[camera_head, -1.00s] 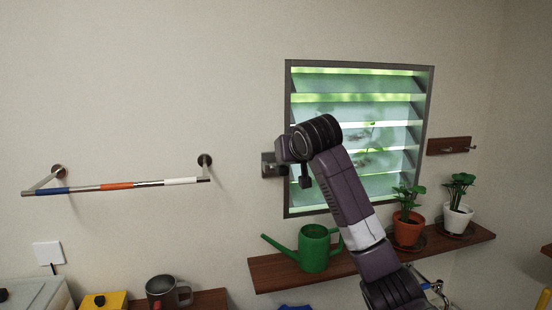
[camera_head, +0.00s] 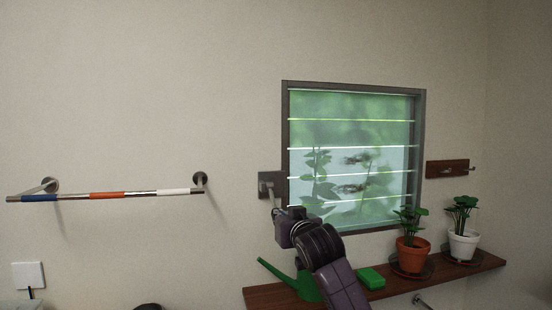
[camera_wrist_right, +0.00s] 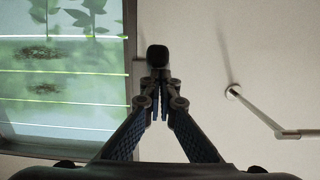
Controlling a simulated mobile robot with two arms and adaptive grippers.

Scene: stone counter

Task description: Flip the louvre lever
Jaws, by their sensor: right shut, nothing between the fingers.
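The louvre window (camera_head: 352,150) is on the wall at the right of the head view; its slats lie nearly flat, with thin bright lines between them. The lever's mounting plate (camera_head: 270,184) is at the window's left edge, with a thin lever (camera_head: 273,201) pointing down from it. In the right wrist view a dark knob (camera_wrist_right: 157,56) shows just beyond the fingertips. My right gripper (camera_wrist_right: 162,112) is shut and empty, close to that knob; I cannot tell whether they touch. In the head view my wrist hides most of the gripper (camera_head: 281,214). My left gripper is out of view.
A striped rail (camera_head: 108,195) is on the wall at left. A hook rack (camera_head: 447,168) is right of the window.

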